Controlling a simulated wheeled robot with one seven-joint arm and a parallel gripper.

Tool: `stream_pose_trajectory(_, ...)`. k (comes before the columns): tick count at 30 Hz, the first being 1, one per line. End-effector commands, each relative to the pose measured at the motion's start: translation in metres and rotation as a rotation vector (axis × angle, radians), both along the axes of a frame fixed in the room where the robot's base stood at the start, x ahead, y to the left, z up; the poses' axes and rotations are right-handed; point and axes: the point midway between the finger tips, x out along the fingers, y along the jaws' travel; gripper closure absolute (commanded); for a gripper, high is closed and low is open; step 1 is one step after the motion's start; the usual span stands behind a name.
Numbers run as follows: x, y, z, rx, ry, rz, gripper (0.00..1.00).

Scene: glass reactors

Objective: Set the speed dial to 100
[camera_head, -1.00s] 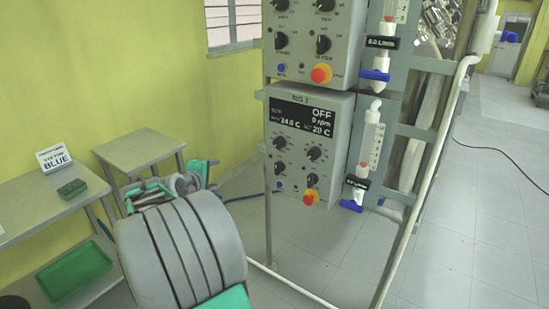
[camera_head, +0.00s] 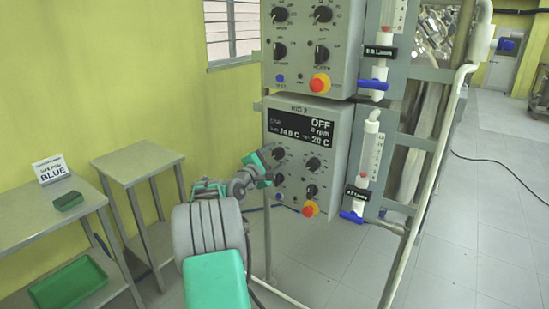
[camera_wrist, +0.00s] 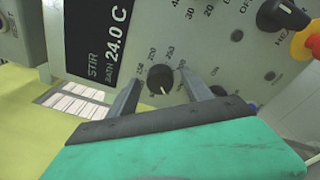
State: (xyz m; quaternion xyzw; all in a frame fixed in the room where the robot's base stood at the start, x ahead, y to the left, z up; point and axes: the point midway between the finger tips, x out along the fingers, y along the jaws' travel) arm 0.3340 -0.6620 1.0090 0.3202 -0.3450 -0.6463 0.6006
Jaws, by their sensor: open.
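The lower control box (camera_head: 340,118), labelled RIG 2, has a dark display (camera_head: 302,128) reading OFF, 0 rpm, 24.0 C and 20 C. Its upper-left dial is a black knob (camera_wrist: 161,79) with a numbered scale including 150, 200 and 250 in the wrist view. My gripper (camera_head: 267,160) is open at this dial, with one finger on each side of the knob in the wrist view. Contact cannot be told. In the head view the gripper partly hides the dial. The pointer's exact reading is too small to tell.
Another black knob (camera_head: 313,156) sits right of this dial. A red stop button (camera_head: 310,209) and blue-handled valve (camera_head: 351,217) are lower right. An upper box (camera_head: 335,60) hangs above.

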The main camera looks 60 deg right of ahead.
Motion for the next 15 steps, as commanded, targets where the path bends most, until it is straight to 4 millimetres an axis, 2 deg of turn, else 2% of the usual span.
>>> stream_pose_trajectory(2, 0.0001, 0.0002, -0.0002, 0.000, 0.000, 0.000, 0.46)
stream_pose_trajectory(15, 0.0001, 0.0005, -0.0002, 0.000, 0.000, 0.000, 0.82)
